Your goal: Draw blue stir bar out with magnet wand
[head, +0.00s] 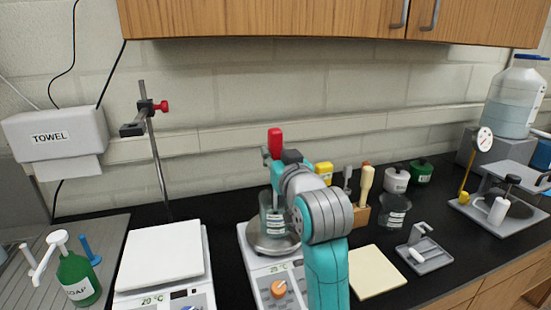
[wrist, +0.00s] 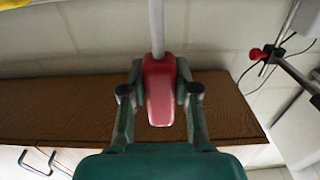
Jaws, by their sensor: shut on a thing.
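My gripper (wrist: 160,88) is shut on the red handle of the magnet wand (wrist: 160,100), one finger on each side, and the wand's pale shaft runs away from the handle. In the head view, the wand's red handle (head: 275,137) stands up above the beaker (head: 272,222), with my arm partly in front. The glass beaker sits on the round plate of the stirrer (head: 252,262), which has an orange knob. My arm and the beaker's label hide the wand's lower end. I cannot make out the blue stir bar in either view.
A white balance (head: 162,262) stands left of the stirrer, with a clamp stand (head: 156,160) behind. To the right are a pale square pad (head: 375,272), a grey tray (head: 425,255), another beaker (head: 394,212) and a wooden tool block (head: 360,215). Wooden cupboards (head: 330,18) hang above.

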